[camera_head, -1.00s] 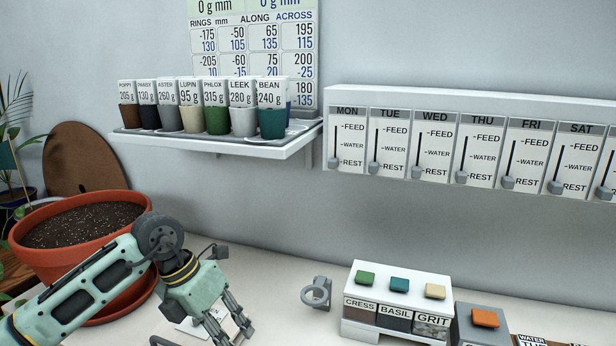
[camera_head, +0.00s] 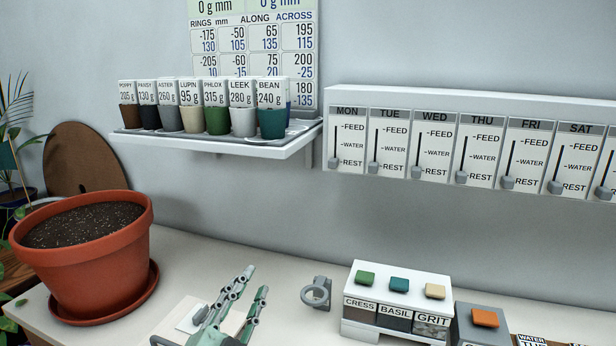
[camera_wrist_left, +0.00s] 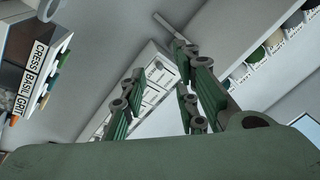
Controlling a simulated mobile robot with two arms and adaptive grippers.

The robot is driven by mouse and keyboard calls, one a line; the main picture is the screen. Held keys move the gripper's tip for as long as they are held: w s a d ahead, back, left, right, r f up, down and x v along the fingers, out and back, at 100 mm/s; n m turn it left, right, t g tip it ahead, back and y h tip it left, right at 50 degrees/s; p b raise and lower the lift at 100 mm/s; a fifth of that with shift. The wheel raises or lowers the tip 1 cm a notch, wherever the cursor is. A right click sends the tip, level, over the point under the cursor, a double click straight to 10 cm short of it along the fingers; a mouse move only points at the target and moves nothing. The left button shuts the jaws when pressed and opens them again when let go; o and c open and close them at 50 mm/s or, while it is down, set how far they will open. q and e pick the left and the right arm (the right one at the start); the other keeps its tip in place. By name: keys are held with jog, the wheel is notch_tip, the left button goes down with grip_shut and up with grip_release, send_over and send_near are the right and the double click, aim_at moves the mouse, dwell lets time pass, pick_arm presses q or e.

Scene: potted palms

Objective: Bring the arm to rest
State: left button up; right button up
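My left gripper (camera_head: 257,281) is at the bottom of the head view, with its jointed green-and-grey fingers pointing up and apart. Nothing is between them. It stands in front of the grey ring-shaped holder (camera_head: 316,292) and to the right of the potted soil tub. My left forearm is out of the head view. My right gripper does not show in either view.
A terracotta pot (camera_head: 90,260) of soil stands on its saucer (camera_head: 146,297) at left. A seed box (camera_head: 398,303) labelled CRESS, BASIL, GRIT stands at right. A shelf (camera_head: 220,142) with labelled cups and a weekday slider board (camera_head: 470,104) are on the wall.

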pick_arm(q)
jog(key=s+a+f+n+g+y, duration=0.25)
jog(key=s+f, duration=0.25)
jog(key=f, duration=0.3)
jog(key=s+a+f+n+g+y, duration=0.25)
jog(key=s+a+f+g, duration=0.2)
jog(key=f, duration=0.35)
jog(key=s+a+f+n+g+y, duration=0.1)
jog(key=s+a+f+n+g, duration=0.25)
jog(key=s+f, duration=0.35)
jog(key=s+f+n+g, duration=0.1)
jog(key=s+f+g, duration=0.6)
jog(key=s, duration=0.6)
notch_tip(320, 180, down, 26)
jog(key=s, duration=0.1)
jog(key=s+a+f+g, duration=0.1)
jog(key=s+a+f, duration=0.1)
jog(key=s+f, duration=1.4)
jog(key=shift+s+f, duration=0.25)
jog(key=shift+s, duration=0.6)
jog(key=shift+a, duration=0.1)
